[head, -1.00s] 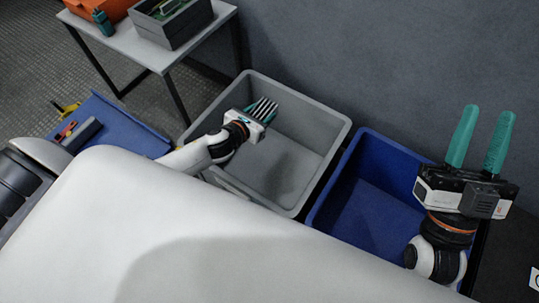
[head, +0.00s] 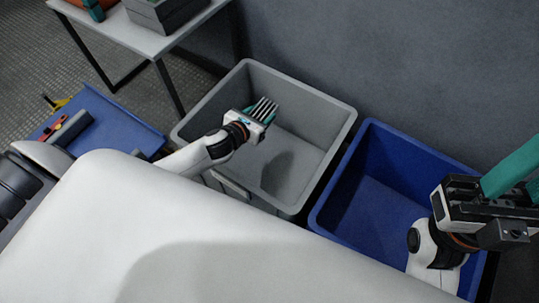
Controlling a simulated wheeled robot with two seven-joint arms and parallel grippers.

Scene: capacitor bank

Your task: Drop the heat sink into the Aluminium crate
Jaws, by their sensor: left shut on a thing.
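My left gripper (head: 257,117) is shut on the heat sink (head: 265,108), a finned piece with light and dark stripes. The gripper holds it over the grey crate (head: 345,118), above its left part, and a shadow falls on the crate floor. No label is visible on the grey crate. My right gripper (head: 514,172) is at the right edge over the blue crate's right side. Its green fingers are partly cut off by the frame.
A blue crate (head: 372,200) stands to the right of the grey crate and looks empty. A white-topped table (head: 135,35) with a grey box (head: 165,12) is at the upper left. A blue tray or cart top (head: 120,135) with tools is at the left. A wall rises behind the crates.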

